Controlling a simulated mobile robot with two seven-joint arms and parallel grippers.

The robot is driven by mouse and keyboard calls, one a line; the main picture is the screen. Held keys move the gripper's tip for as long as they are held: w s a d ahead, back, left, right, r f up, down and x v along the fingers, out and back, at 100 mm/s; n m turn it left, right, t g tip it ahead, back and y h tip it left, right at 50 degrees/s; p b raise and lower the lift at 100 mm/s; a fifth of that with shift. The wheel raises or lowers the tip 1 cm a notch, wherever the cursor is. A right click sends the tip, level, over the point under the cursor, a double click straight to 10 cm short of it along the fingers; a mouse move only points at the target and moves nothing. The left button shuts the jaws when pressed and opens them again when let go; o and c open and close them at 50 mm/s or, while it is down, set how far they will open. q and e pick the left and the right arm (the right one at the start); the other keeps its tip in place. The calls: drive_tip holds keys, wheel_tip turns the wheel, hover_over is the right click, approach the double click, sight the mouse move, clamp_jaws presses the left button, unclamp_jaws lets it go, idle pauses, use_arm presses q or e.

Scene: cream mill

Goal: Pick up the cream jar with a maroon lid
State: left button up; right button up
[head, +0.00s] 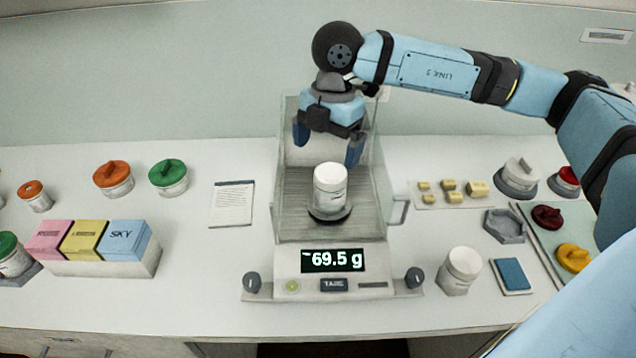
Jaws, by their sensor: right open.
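A white jar (330,188) with a white top stands upright on the dark round pan of the balance (348,287), whose display reads -69.5 g. I see no jar wearing a maroon lid. A maroon lid (547,217) with a raised grip lies on the pale green mat at the right, apart from any jar. My right gripper (328,150) is open and points down, its fingers above and behind the jar on the balance, apparently not touching it. My left gripper is out of view.
Clear walls flank the balance pan. A second white jar (459,270) stands right of the balance. A yellow lid (573,257) lies on the mat (535,232). Small yellow weights (450,185) and a grey hexagonal tray (505,225) are nearby. Orange- and green-lidded jars stand left.

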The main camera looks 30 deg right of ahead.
drive_tip(key=w+d+r+m+h, duration=0.1)
drive_tip(key=d, duration=0.2)
approach(331, 182)
drive_tip(key=shift+t+h, duration=0.3)
drive_tip(key=s, duration=0.1)
drive_tip(key=s+a+f, duration=0.2)
drive_tip(key=shift+s+p, duration=0.25)
drive_tip(key=shift+p, duration=0.1)
drive_tip(key=shift+w+a+f+p, duration=0.1)
drive_tip(key=shift+f+p, duration=0.2)
drive_tip(key=shift+f, duration=1)
drive_tip(key=shift+w+f+p, duration=0.15)
drive_tip(key=shift+f+p, duration=0.1)
drive_tip(key=shift+f, duration=1.1)
drive_tip(key=c, duration=1.1)
drive_tip(key=shift+o, duration=0.2)
drive_tip(key=shift+r, duration=0.1)
wheel_tip(331, 182, up, 20)
drive_tip(key=b, duration=0.1)
drive_tip(key=shift+b, duration=0.4)
